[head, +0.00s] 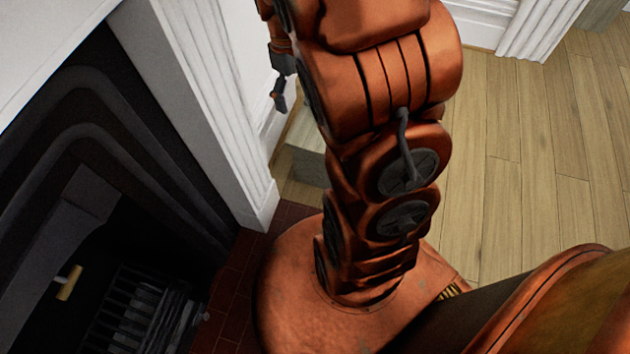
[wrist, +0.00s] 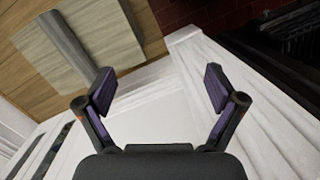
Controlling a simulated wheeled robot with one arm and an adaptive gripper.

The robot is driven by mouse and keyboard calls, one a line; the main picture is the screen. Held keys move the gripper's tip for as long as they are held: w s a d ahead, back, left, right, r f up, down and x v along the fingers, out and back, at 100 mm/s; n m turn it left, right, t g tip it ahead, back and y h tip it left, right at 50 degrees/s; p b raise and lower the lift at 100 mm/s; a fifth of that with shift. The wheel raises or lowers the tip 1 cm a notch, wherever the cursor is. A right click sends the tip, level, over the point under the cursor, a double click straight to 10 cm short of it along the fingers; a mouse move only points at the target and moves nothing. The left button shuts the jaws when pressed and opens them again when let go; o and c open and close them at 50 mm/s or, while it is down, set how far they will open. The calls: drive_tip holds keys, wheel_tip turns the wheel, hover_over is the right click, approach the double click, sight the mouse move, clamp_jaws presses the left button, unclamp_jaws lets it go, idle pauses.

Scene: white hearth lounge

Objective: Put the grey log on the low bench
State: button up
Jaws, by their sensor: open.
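In the wrist view, the low bench (wrist: 110,35) is a pale grey-brown slab on the wood floor at the upper left. A darker grey bar, which looks like the grey log (wrist: 62,42), lies across its top. My gripper (wrist: 158,78) is open with nothing between its fingers. It is apart from the bar, whose near end lies close to the left finger in the picture. In the head view, part of a pale block that looks like the bench (head: 307,165) shows behind my arm.
A white fireplace surround (head: 190,90) and dark firebox stand left of my arm. A metal grate (head: 140,315) and a small yellowish piece (head: 70,283) are inside. The red brick hearth (head: 240,270) adjoins my base. The wood floor (head: 530,150) at right is clear.

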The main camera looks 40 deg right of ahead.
drive_tip(key=s+a+r+m+g, duration=0.1)
drive_tip(key=s+a+r, duration=0.1)
drive_tip(key=s+a, duration=0.5)
drive_tip(key=s+a+r+m+g, duration=0.1)
drive_tip(key=s+a+r, duration=0.2)
drive_tip(key=s, duration=1.1)
drive_tip(key=a, duration=0.3)
drive_tip(key=shift+s+a, duration=0.35)
wheel_tip(320, 180, up, 32)
drive_tip(key=t+p, duration=0.2)
drive_tip(key=p, duration=2.8)
drive_tip(key=shift+s+d+r, duration=0.15)
drive_tip(key=shift+s+r, duration=0.1)
